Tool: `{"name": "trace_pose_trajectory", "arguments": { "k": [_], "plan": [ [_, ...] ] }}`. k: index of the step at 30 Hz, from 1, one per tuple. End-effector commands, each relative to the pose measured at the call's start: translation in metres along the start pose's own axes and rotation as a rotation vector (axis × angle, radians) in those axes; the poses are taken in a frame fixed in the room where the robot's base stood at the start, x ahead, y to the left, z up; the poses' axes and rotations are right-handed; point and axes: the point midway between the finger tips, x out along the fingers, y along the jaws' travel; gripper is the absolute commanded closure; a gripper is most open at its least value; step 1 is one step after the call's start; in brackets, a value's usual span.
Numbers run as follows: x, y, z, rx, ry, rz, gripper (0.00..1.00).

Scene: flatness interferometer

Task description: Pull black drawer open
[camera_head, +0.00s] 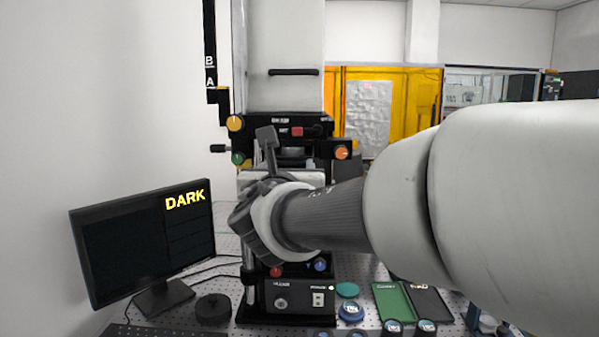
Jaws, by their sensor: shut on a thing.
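The black drawer (318,122) appears to be part of the black unit in the upper body of the tall instrument, in the middle of the head view. Its outline is hard to make out, and my arm and hand cover much of the instrument's front. My gripper (267,138) is at the front of this unit, just left of its middle, with the wrist below it. It is shut on the drawer's front. The contact itself is too small and hidden to see well, and I cannot tell how far out the drawer is.
A monitor (140,240) reading DARK stands at the left. A black laser box (300,298) sits below my wrist. A dark round puck (213,309), a green tray (393,303) and several small round parts lie on the perforated table. My arm fills the right side.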

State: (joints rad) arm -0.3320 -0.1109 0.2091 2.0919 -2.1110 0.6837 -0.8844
Motion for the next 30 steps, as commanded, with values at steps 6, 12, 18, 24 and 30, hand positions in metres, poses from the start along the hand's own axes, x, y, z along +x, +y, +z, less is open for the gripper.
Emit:
{"name": "trace_pose_trajectory", "arguments": {
  "k": [6, 12, 18, 24, 30],
  "plan": [
    [-0.036, -0.002, 0.0, 0.0, -0.002, -0.005, 0.85],
    [-0.057, -0.003, 0.0, 0.0, 0.0, -0.006, 0.85],
    [-0.063, -0.002, 0.0, 0.001, 0.001, -0.006, 0.85],
    [-0.064, -0.003, -0.001, 0.0, 0.001, -0.006, 0.85],
    [-0.063, -0.002, 0.0, 0.001, 0.001, -0.006, 0.38]
  ]
}}
